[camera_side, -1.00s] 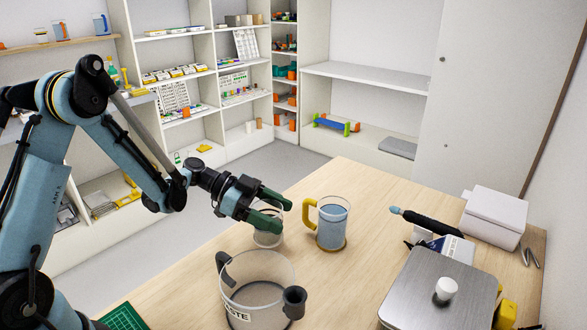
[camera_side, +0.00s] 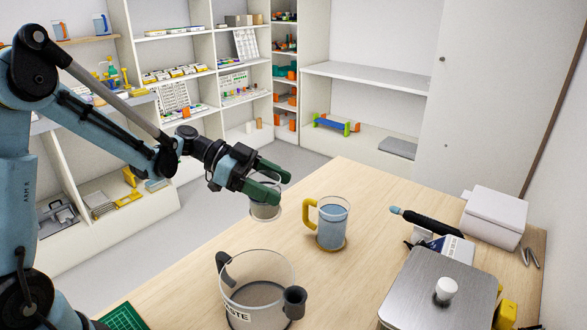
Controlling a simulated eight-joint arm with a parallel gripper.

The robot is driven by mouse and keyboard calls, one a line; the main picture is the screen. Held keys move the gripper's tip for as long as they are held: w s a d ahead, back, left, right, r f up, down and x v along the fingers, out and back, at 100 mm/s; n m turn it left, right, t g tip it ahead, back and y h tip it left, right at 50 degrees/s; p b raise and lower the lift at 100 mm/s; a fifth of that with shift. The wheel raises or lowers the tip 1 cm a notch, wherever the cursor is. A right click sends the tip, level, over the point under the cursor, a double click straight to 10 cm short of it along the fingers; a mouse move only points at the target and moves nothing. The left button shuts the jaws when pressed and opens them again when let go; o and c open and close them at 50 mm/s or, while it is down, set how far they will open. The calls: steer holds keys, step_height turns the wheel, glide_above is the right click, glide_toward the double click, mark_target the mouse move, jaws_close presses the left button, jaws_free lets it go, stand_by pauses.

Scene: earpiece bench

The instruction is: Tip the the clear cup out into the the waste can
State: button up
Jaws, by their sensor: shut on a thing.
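The clear cup (camera_side: 265,211) is held in my gripper (camera_side: 278,186), between its green fingers, upright and raised above the table. Some greyish content seems to show in its lower part, but I cannot tell what it is. The fingers hide part of the cup's rim.
A mug with a yellow handle and blue content (camera_side: 332,222) stands right of the cup. A metal box with a white knob (camera_side: 438,288), a dark tool (camera_side: 430,220) and a white box (camera_side: 494,217) are at the right. A green mat (camera_side: 122,318) lies at the front left.

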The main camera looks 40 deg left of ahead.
steer(key=s+f, duration=0.3)
steer(key=s, duration=0.4)
steer(key=shift+s+a+f, duration=0.2)
steer(key=shift+s+f, duration=0.1)
steer(key=shift+f, duration=0.1)
steer(key=shift+r, duration=0.1)
steer(key=s+d+r+m+t+y, duration=0.1)
steer(key=s+d+r+m+y, duration=0.1)
steer(key=d+y, duration=0.3)
steer(key=shift+s+d+r+m, duration=0.25)
steer(key=shift+s+r+m, duration=0.15)
steer(key=shift+m, duration=0.3)
steer(key=shift+d+r, duration=0.1)
steer(key=shift+d, duration=0.1)
steer(key=shift+s+d+r+m+t+y, duration=0.15)
steer(key=shift+m+t+y, duration=0.1)
steer(key=shift+y, duration=0.15)
steer(key=shift+d+f+m+t+y, duration=0.15)
steer(key=shift+m+y, duration=0.1)
steer(key=shift+y, duration=0.15)
stand_by(0.4)
steer(key=shift+f+m+y, duration=0.4)
steer(key=shift+f+y, duration=0.05)
steer(key=shift+y, duration=0.15)
stand_by(0.6)
